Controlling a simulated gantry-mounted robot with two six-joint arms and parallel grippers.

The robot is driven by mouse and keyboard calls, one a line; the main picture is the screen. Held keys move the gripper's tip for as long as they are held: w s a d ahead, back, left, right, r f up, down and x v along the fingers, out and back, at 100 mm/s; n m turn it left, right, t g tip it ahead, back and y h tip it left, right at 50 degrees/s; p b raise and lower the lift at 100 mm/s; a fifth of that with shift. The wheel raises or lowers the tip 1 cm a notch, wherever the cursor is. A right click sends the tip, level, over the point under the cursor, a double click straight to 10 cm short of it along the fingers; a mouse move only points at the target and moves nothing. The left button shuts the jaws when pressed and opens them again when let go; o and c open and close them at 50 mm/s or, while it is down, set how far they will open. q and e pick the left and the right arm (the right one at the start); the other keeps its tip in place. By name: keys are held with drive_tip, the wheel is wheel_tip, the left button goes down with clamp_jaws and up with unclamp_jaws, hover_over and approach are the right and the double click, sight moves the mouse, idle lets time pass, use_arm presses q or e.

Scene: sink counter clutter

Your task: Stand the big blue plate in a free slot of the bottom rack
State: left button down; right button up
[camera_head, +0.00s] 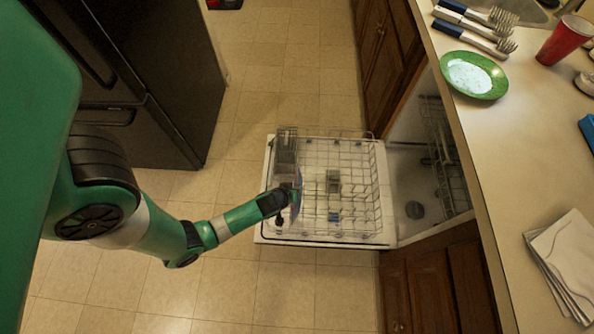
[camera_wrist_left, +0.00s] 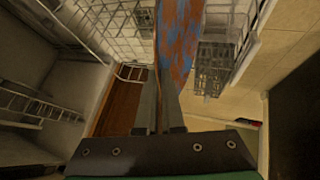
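The big blue plate (camera_wrist_left: 181,45), blue with orange patches, is seen nearly edge-on in the left wrist view. My left gripper (camera_wrist_left: 162,95) is shut on its edge. In the head view the plate (camera_head: 297,203) is a thin sliver beside my left gripper (camera_head: 285,196), mostly hidden by it. Both are over the left side of the pulled-out bottom rack (camera_head: 360,212). The rack's wire also shows in the left wrist view (camera_wrist_left: 118,18). I cannot tell whether the plate touches the rack. My right gripper is not in view.
A grey basket (camera_head: 286,150) stands at the rack's back left. Small items (camera_head: 333,182) sit mid-rack. The open dishwasher (camera_head: 415,175) is right of the rack.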

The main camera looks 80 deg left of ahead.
use_arm(q)
drive_tip(key=shift+f, duration=0.2)
idle(0.3)
drive_tip(key=c, duration=1)
unclamp_jaws()
drive_tip(key=shift+w, duration=0.1)
drive_tip(key=shift+o, duration=0.2)
drive_tip(key=p+v, duration=0.4)
drive_tip(key=v, duration=0.7)
drive_tip(key=shift+r, duration=0.25)
